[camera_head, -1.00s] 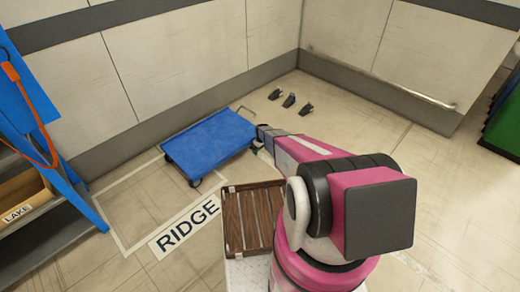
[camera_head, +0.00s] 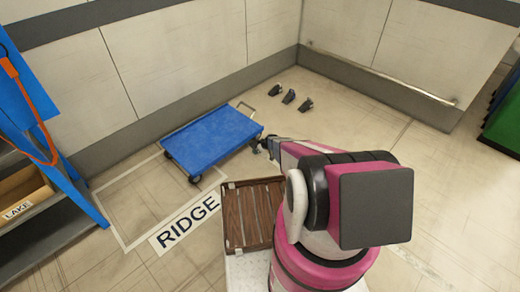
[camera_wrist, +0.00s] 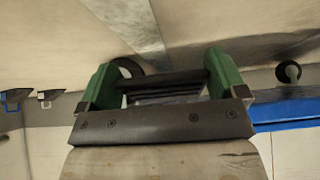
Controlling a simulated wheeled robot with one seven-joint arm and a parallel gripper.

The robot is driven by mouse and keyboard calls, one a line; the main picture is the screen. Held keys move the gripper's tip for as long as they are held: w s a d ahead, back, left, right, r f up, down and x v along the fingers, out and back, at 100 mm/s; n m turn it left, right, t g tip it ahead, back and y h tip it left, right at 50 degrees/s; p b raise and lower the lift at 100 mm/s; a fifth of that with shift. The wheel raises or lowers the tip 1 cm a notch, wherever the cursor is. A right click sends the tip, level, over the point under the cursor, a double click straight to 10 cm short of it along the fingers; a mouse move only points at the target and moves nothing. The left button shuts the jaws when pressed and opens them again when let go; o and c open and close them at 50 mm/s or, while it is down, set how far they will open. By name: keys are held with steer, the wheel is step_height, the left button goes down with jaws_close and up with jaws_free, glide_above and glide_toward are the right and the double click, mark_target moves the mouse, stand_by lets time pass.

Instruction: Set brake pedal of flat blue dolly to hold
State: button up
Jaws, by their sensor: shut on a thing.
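The flat blue dolly (camera_head: 212,138) stands on the floor left of my gripper. Its deck is empty and its caster wheels are black. My gripper (camera_head: 268,147) is low by the dolly's right end, near a caster (camera_head: 256,148). In the wrist view, the green fingers of my gripper (camera_wrist: 165,83) are on either side of a dark bar with a grey ridged plate, and shut on it. This looks like the brake pedal (camera_wrist: 165,97). Whether it is up or down cannot be told. The dolly's blue edge (camera_wrist: 290,110) shows at the right there.
A brown slatted crate (camera_head: 252,215) sits beside my arm. Several dark wedges (camera_head: 288,96) lie on the floor near the back wall. A blue-framed shelf (camera_head: 75,190) is at the left, and a RIDGE floor label (camera_head: 188,222) lies in front of the dolly.

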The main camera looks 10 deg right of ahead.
stand_by(0.6)
steer(key=o, duration=1)
steer(key=v, duration=1)
steer(key=shift+s+d+r, duration=0.15)
steer(key=shift+s+d, duration=0.05)
steer(key=shift+s, duration=0.15)
